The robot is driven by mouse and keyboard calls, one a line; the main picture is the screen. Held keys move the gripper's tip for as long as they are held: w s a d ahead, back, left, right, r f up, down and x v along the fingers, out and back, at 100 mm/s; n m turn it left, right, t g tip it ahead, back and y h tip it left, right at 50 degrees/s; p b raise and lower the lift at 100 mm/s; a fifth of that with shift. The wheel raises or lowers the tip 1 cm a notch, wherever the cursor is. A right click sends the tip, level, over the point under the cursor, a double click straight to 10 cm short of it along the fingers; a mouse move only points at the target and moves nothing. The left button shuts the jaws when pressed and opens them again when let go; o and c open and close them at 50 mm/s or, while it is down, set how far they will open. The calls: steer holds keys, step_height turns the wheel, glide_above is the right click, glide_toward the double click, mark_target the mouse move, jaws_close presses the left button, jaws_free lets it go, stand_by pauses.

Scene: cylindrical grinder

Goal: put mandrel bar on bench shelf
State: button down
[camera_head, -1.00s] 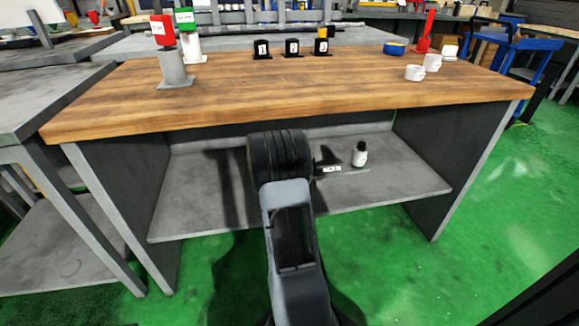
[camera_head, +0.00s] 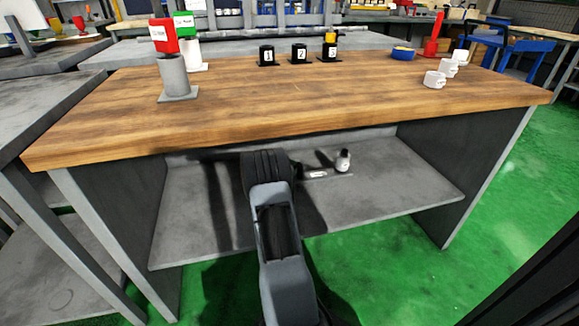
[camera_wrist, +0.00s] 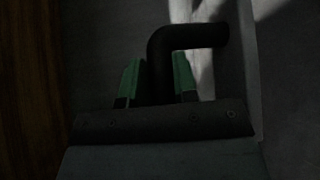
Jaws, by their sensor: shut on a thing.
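The mandrel bar (camera_wrist: 192,37) is a dark rod with a right-angle bend, seen in the wrist view. My gripper (camera_wrist: 158,64) is shut on it, with one green finger on each side of its straight part. The bar's bent end points right. The bench shelf (camera_head: 385,190) is a grey board under the wooden bench top. In the head view my arm reaches into the space over the shelf. My wrist hides the fingers and most or all of the bar there. I cannot tell whether the bar touches the shelf.
A small bottle (camera_head: 343,161) and a labelled plate (camera_head: 316,175) are on the shelf, close to the right of my wrist. The wooden bench top (camera_head: 290,95) overhangs my arm. Side panels (camera_head: 455,160) close the bench ends. The shelf's right part is clear.

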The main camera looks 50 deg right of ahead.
steer(key=shift+w+d+f, duration=0.3)
steer(key=shift+w+f, duration=0.3)
steer(key=shift+w, duration=0.1)
steer(key=shift+w+f+b, duration=0.3)
steer(key=shift+f+b, duration=0.1)
steer(key=f, duration=0.1)
steer(key=f+b, duration=0.1)
steer(key=f, duration=0.1)
steer(key=shift+d, duration=0.25)
steer(key=shift+a+f, duration=0.1)
steer(key=shift+f, duration=0.05)
steer(key=shift+w+a, duration=0.1)
steer(key=c, duration=1.3)
jaws_free()
steer(key=shift+f, duration=0.15)
steer(key=shift+c, duration=0.2)
steer(key=o, duration=0.5)
steer(key=shift+c, duration=0.2)
